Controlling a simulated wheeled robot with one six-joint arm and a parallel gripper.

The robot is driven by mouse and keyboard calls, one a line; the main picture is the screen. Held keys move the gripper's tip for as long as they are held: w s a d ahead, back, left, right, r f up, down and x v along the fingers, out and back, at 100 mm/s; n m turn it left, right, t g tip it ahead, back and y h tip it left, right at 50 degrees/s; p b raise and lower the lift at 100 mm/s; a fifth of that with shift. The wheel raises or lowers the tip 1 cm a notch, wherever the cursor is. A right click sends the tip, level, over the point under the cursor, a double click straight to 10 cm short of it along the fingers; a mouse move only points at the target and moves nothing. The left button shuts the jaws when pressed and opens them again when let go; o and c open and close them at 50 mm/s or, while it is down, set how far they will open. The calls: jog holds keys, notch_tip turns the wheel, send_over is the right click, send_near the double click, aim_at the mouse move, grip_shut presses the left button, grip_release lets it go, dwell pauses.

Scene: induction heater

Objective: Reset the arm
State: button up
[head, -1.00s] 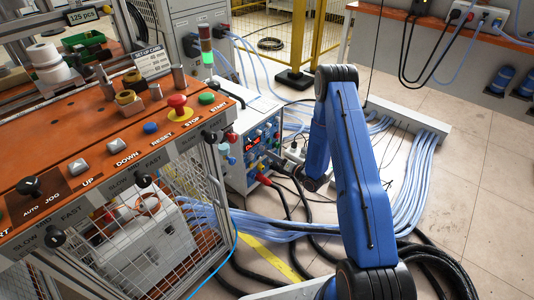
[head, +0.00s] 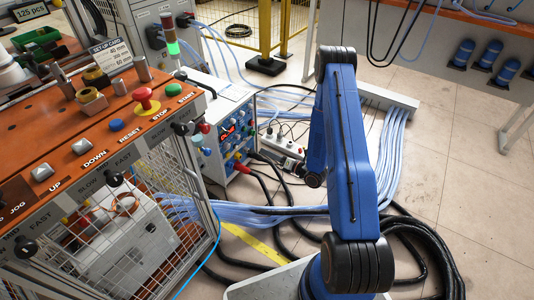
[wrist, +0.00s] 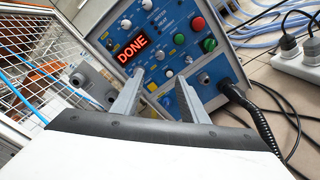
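My blue arm (head: 345,150) reaches down and forward, bent at a dark elbow near the top of the head view. My gripper (wrist: 160,80) shows two grey fingers standing apart with nothing between them, so it is open. The fingers point at the front panel of the induction heater (wrist: 165,55), whose red display (wrist: 133,48) reads DONE. I cannot tell the exact gap to the panel, but no contact shows. In the head view the heater (head: 228,120) stands left of my gripper, which is small and partly hidden behind my arm.
The orange control desk (head: 60,140) with buttons and a wire cage (head: 130,225) stand at the left. A power strip (head: 283,140), blue hoses (head: 290,212) and black cables (head: 270,190) lie on the floor around the heater. Floor at the right is mostly clear.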

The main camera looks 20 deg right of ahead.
dwell(0.3)
jog(key=w+d+r+m+g+h, duration=0.1)
jog(key=w+r+m+h, duration=0.2)
jog(key=r, duration=0.4)
jog(key=w+d+r+m+g+h, duration=0.1)
jog(key=w+d+r+m+h, duration=0.15)
jog(key=r, duration=0.55)
jog(key=s+d+r+m+g+h, duration=0.1)
jog(key=s+r+m+h, duration=0.1)
jog(key=s+r+m, duration=0.45)
jog(key=s+r+m+g+h, duration=0.1)
jog(key=r+m+h, duration=0.25)
jog(key=r, duration=0.55)
jog(key=s+a+r+m+g, duration=0.2)
jog(key=s+r+m, duration=0.2)
jog(key=s, duration=0.9)
jog(key=s+a+r+m+g, duration=0.2)
jog(key=s+r+m, duration=0.2)
jog(key=s+m, duration=0.4)
jog(key=s+a+r+m+g, duration=0.1)
jog(key=s+a+r+m, duration=0.2)
jog(key=s, duration=1.6)
jog(key=r+m, duration=0.2)
jog(key=m, duration=0.1)
jog(key=shift+g+y, duration=0.4)
jog(key=shift+o, duration=0.4)
jog(key=shift+a, duration=0.1)
